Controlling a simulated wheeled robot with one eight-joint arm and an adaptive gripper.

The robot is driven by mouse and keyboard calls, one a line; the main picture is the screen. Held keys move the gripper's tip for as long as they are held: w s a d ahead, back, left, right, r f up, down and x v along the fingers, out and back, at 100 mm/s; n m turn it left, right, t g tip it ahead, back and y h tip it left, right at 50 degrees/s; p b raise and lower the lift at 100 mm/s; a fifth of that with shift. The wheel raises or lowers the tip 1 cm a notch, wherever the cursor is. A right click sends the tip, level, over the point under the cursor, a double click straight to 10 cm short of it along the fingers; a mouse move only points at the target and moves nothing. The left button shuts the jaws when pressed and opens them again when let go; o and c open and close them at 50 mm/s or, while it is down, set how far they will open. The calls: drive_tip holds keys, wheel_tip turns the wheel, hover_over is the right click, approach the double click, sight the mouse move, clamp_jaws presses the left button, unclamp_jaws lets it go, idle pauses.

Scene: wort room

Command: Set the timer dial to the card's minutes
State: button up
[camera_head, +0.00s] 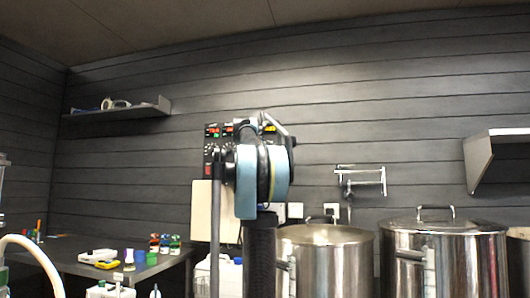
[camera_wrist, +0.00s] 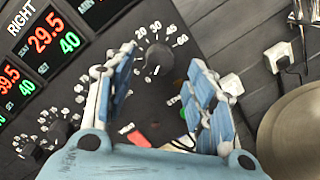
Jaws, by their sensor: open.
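The timer dial (camera_wrist: 158,59) is a black knob on the dark control panel (camera_wrist: 105,42), with a ring of white numbers around it; 20, 30, 45 and 60 seem readable on its upper right. Its pointer setting is too small to tell for certain. My gripper (camera_wrist: 162,60) is open, with its blue-and-white fingers on either side of the dial in the wrist view. I cannot tell whether they touch it. In the head view my gripper and wrist hide most of the control panel (camera_head: 212,146). I cannot make out a card with minutes in either view.
Red-and-green displays (camera_wrist: 45,40) and smaller knobs (camera_wrist: 58,132) sit left of the dial. A red button (camera_wrist: 136,136) lies below. Steel kettles (camera_head: 445,258) stand right of the panel. A table (camera_head: 75,257) with bottles is at left. Wall sockets (camera_wrist: 280,55) are at right.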

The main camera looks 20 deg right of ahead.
drive_tip(key=shift+x, duration=1.95)
drive_tip(key=c, duration=1.1)
